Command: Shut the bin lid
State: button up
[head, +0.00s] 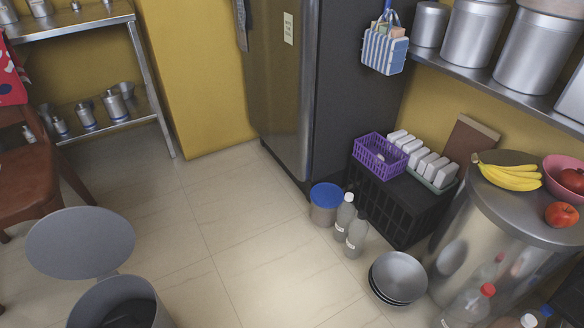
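The bin (119,307) is a grey round container at the bottom left of the head view, cut off by the lower edge. Its round grey lid (80,243) stands open, tilted up and back behind the rim and joined to it at a hinge. The inside of the bin looks dark. My gripper does not show in this view.
A brown chair (30,180) stands left of the lid. Open tiled floor (230,240) lies right of the bin.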

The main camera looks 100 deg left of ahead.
aim_at(82, 243)
jog(key=z, duration=0.05)
jog(key=k, duration=0.75)
jog(key=z, duration=0.45)
jog(key=k, duration=2.6)
jog(key=u, duration=2.15)
